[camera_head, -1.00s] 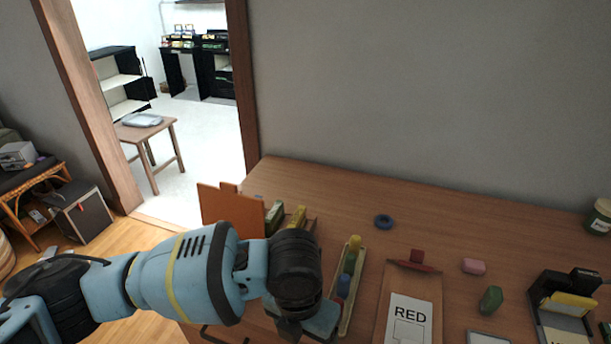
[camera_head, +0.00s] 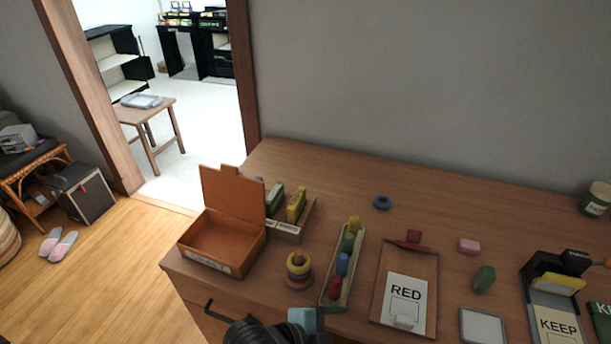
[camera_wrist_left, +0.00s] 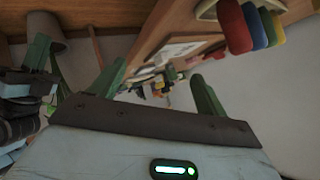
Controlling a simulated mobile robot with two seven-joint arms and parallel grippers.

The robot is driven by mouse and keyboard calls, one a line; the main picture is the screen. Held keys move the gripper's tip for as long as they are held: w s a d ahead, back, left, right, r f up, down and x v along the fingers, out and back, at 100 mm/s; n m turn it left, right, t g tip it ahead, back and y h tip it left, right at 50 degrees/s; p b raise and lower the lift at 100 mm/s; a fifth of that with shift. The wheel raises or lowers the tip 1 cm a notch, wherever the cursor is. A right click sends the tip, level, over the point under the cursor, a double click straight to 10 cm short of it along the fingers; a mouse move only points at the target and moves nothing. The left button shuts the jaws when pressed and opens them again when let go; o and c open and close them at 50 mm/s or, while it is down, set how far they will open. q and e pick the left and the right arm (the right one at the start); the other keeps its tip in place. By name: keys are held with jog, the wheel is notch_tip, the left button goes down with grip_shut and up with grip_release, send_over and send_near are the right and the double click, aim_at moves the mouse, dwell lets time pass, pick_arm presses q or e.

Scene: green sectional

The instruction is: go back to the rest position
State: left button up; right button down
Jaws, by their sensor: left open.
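My left gripper shows in the left wrist view (camera_wrist_left: 120,78) with its green fingers spread apart and nothing between them. In the head view only a dark wrist joint and a light blue part of my left arm show at the bottom edge, in front of the table's front edge; the fingertips cannot be made out there. The wooden table (camera_head: 330,165) lies beyond it.
An open orange box (camera_head: 222,238) stands at the table's left corner. Near it are a ring stack (camera_head: 299,268), a tray of coloured pegs (camera_head: 329,302) and a RED clipboard (camera_head: 380,308). A KEEP holder (camera_head: 533,282) is at right.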

pick_arm(q)
jog(key=s+a+f+n+t+y, duration=0.1)
jog(key=s+a+f+n, duration=0.3)
jog(key=a, duration=0.4)
jog(key=s+a+f+n+t+y+p, duration=0.1)
jog(key=s+a+f+n+t+y, duration=0.1)
jog(key=s+a+f+n+y, duration=0.2)
jog(key=s+a+f+n+t+y, duration=0.1)
jog(key=s+a+f+n+y, duration=0.2)
jog(key=s+a+n, duration=0.6)
jog(key=a+f+n, duration=0.1)
jog(key=a+f, duration=0.1)
jog(key=a, duration=0.3)
jog(key=shift+s+a+f, duration=0.15)
jog(key=shift+s+f, duration=0.1)
jog(key=shift+f, duration=0.05)
pick_arm(e)
jog(key=shift+w+r+t, duration=0.3)
jog(key=shift+w+r, duration=0.65)
jog(key=shift+r, duration=0.1)
jog(key=shift+d, duration=0.15)
jog(key=shift+a, duration=0.2)
dwell(1.7)
pick_arm(q)
jog(key=shift+s+a+n, duration=0.25)
jog(key=shift+s+n, duration=0.1)
jog(key=shift+n, duration=0.05)
pick_arm(e)
jog(key=shift+w+a, duration=0.25)
jog(key=shift+w, duration=0.1)
